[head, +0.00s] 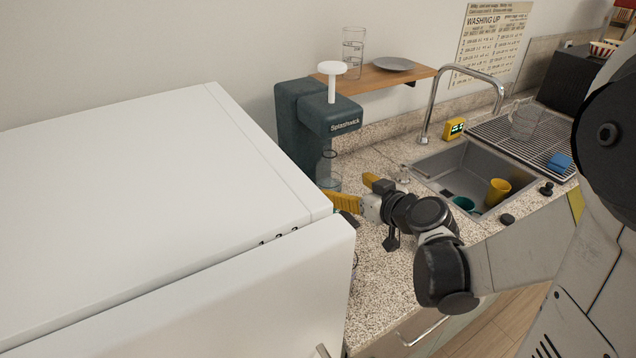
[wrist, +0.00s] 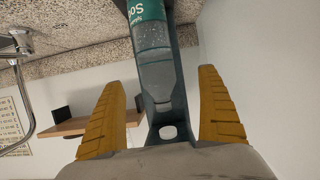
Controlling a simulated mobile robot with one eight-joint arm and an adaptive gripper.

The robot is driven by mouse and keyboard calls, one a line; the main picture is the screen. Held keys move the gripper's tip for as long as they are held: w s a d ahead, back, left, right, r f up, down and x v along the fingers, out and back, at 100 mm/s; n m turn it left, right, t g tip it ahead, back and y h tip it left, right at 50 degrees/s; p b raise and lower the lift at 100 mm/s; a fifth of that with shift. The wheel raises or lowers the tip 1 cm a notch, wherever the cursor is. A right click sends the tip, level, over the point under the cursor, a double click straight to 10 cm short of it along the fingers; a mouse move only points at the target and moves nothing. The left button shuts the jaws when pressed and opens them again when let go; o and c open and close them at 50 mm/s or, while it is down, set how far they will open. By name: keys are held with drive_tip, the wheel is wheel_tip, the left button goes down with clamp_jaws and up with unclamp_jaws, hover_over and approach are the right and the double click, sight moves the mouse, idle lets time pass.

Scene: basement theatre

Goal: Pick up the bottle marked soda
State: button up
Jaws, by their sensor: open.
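A clear bottle (head: 328,171) stands upright under the head of the dark teal Splashwick machine (head: 299,125) on the counter. In the wrist view, which is upside down, the bottle (wrist: 156,72) has a teal label whose lettering is cut off by the top edge. My gripper (head: 346,186) is open, with yellow fingers, beside the bottle's front right in the head view. In the wrist view, the fingers of my gripper (wrist: 162,80) lie to either side of the bottle in the picture, with visible gaps. I cannot tell how far ahead of the fingertips the bottle is.
A white cabinet top (head: 150,170) stands close on the left. A sink (head: 470,165) with a curved tap (head: 432,105) lies to the right, beside a drying rack (head: 540,143).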

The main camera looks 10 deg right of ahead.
sight(329, 178)
drive_tip(key=b+x, duration=0.1)
drive_tip(key=x, duration=0.2)
drive_tip(key=b+x, duration=0.1)
drive_tip(key=x, duration=0.2)
drive_tip(key=b+x, duration=0.1)
drive_tip(key=x, duration=0.2)
drive_tip(key=shift+w+d+f, duration=0.3)
drive_tip(key=shift+f, duration=0.05)
drive_tip(key=shift+s+r, duration=0.1)
drive_tip(key=shift+c, duration=0.6)
drive_tip(key=c, duration=1.4)
